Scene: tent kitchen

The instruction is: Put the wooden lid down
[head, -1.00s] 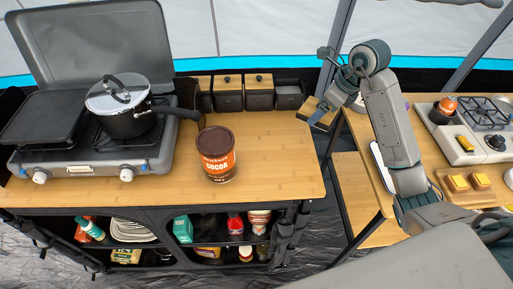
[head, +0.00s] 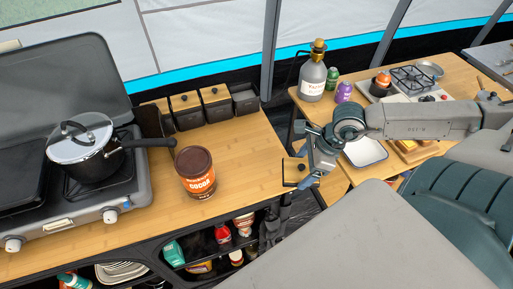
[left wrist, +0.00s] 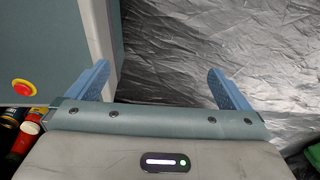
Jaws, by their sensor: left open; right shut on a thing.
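The wooden lid (head: 294,172), a small square with a dark knob, is at the right edge of the left bamboo table in the head view. My right gripper (head: 305,180) is shut on it. I cannot tell whether the lid touches the table. A row of dark canisters stands at the back; two have wooden lids with knobs (head: 214,95), and the right-end canister (head: 245,101) is open on top. My left gripper (left wrist: 160,85) is open in the left wrist view, with nothing between its fingers, above the silvery floor.
A cocoa tin (head: 196,174) stands on the left bamboo table (head: 245,160), with clear wood to its right. A pot (head: 85,148) sits on the stove at left. The right table holds a bottle (head: 312,78), a white tray (head: 365,152) and a small burner (head: 415,77).

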